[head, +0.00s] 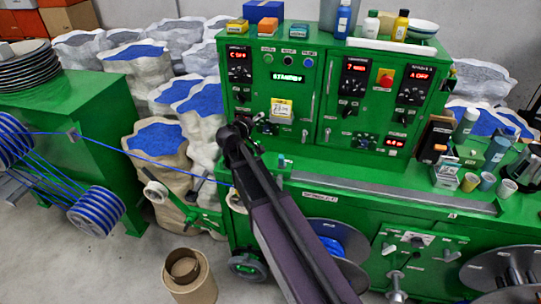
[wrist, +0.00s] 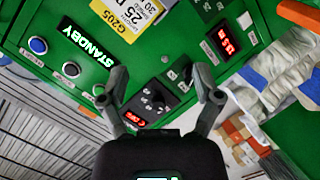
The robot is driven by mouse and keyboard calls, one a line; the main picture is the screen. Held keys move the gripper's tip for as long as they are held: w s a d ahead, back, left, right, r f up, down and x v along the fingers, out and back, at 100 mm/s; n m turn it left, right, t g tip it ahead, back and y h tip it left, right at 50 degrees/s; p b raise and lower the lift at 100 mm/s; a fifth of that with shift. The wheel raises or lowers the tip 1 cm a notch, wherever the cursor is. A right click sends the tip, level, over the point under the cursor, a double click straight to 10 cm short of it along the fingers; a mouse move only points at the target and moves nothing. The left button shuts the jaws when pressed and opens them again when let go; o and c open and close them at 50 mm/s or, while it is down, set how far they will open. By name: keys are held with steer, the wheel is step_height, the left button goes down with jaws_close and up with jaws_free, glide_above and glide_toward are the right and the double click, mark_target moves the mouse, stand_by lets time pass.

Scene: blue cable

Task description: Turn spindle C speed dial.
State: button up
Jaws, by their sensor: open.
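The spindle C panel (head: 240,65) is a black plate at the upper left of the green cabinet, with a red display that reads C OFF in the head view. In the wrist view the black panel (wrist: 155,102) shows tilted, with a small dark knob (wrist: 157,101), white markings and a red display at its lower left. My gripper (wrist: 163,75) is open and empty. Its two fingers stand on either side of the panel in the picture; I see no contact with the knob. In the head view my gripper (head: 246,122) is dark, in front of the cabinet below the panel.
A green STANDBY display (head: 290,77) and a yellow tag (head: 281,110) are beside the panel. Another red display (wrist: 223,37) shows in the wrist view. A blue cable (head: 160,160) runs from the left reels toward the cabinet. Bottles and boxes stand on top.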

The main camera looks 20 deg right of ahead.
steer(key=s+d+f+m+g+y+b, duration=0.1)
steer(key=s+d+f+m+g+b, duration=0.1)
steer(key=s+f, duration=0.6)
steer(key=shift+d+f+g+y+b, duration=0.4)
steer(key=shift+d+g, duration=0.3)
steer(key=shift+g, duration=0.7)
steer(key=shift+s+f, duration=0.1)
steer(key=shift+s, duration=0.05)
steer(key=s+a+f+g+y+b, duration=0.2)
steer(key=s+f, duration=0.4)
steer(key=s, duration=0.3)
steer(key=s+a+f+g+y+b, duration=0.2)
steer(key=s+f+g+y+b, duration=0.1)
steer(key=s+f, duration=0.4)
steer(key=shift+s+a+m+g+y+b, duration=0.35)
steer(key=shift+s+g+y, duration=0.45)
steer(key=shift+s+y, duration=0.45)
